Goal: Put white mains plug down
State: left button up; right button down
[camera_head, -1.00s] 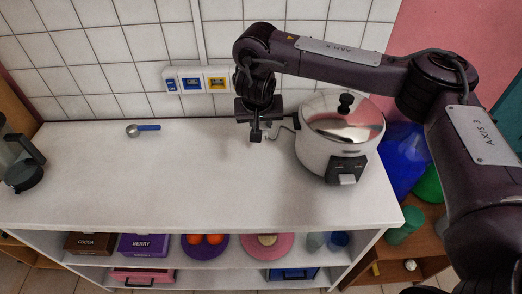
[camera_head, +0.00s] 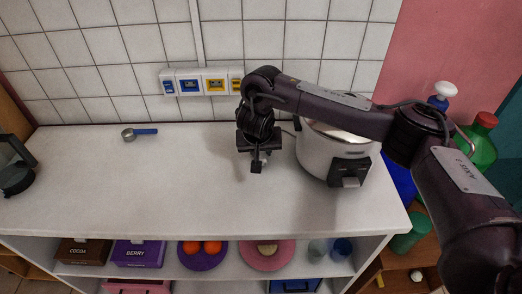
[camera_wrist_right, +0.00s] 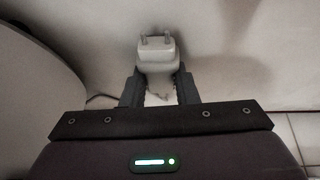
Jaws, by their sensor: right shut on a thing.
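My right gripper (camera_head: 256,166) is over the white counter top (camera_head: 120,190), left of the rice cooker. It is shut on the white mains plug (camera_wrist_right: 157,52). In the right wrist view the plug sits between the two finger ends of the right gripper (camera_wrist_right: 158,88), with its two pins pointing away from the gripper. In the head view the plug is mostly hidden by the gripper. I cannot tell whether the plug touches the counter. The left gripper is not in view.
The silver rice cooker (camera_head: 322,158) stands close to the right of my gripper. A row of wall sockets (camera_head: 202,82) is behind. A blue-handled scoop (camera_head: 140,132) and a dark jug (camera_head: 14,168) are at left. The counter's middle and front are clear.

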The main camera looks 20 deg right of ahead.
jog(key=shift+f, duration=0.15)
jog(key=shift+f, duration=0.1)
jog(key=c, duration=1.1)
grip_release()
jog(key=shift+p+v, duration=2.8)
jog(key=shift+v, duration=3.5)
jog(key=shift+w+d, duration=0.1)
jog(key=shift+w, duration=0.05)
